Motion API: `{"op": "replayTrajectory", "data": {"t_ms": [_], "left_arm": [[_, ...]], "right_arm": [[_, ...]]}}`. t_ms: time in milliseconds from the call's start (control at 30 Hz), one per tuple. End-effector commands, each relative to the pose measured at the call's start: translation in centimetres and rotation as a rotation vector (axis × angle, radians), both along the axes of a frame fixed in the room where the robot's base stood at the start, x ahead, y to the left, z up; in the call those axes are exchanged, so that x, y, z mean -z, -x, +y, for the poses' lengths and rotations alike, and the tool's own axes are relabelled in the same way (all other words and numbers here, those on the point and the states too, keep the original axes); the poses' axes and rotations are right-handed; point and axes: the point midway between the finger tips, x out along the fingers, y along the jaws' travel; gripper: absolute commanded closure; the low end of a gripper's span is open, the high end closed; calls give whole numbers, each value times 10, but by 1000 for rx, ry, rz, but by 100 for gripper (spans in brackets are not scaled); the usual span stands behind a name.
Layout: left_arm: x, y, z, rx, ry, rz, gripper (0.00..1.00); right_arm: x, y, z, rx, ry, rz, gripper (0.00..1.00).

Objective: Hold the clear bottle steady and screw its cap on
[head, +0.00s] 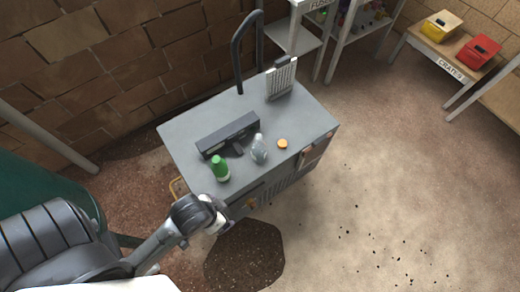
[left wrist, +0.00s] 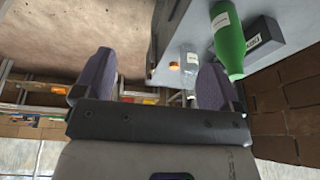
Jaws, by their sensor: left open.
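The clear bottle (head: 259,150) stands on the grey cart top near its front edge; it also shows in the left wrist view (left wrist: 190,62). An orange cap (head: 282,144) lies apart from it, to its right, and shows beyond the fingers in the left wrist view (left wrist: 174,66). My left gripper (head: 216,218) is just off the cart's front left edge, short of the bottle. In the left wrist view its two fingers (left wrist: 154,65) are spread with nothing between them. My right gripper is in neither view.
A green bottle (head: 220,169) stands left of the clear bottle. A long dark box (head: 228,134) lies behind them on the cart (head: 190,125). A white gridded object (head: 281,80) stands at the back, by a black handle (head: 236,55). The cart's right part is bare.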

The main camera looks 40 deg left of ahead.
Motion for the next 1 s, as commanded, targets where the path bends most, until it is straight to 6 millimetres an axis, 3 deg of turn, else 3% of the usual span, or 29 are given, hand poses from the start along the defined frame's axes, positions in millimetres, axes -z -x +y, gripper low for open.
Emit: {"op": "replayTrajectory", "data": {"t_ms": [333, 500, 767, 867, 1000], "left_arm": [[0, 0, 0, 0, 0, 0, 11], [0, 0, 0, 0, 0, 0, 26], [0, -2, 0, 1, -1, -4, 26], [-3, -14, 0, 0, 0, -34, 26], [-14, -51, 5, 10, -18, -128, 26]], "right_arm": [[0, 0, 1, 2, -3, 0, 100], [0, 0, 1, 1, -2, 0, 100], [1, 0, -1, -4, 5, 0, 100], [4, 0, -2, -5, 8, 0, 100], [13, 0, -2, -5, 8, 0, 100]]}}
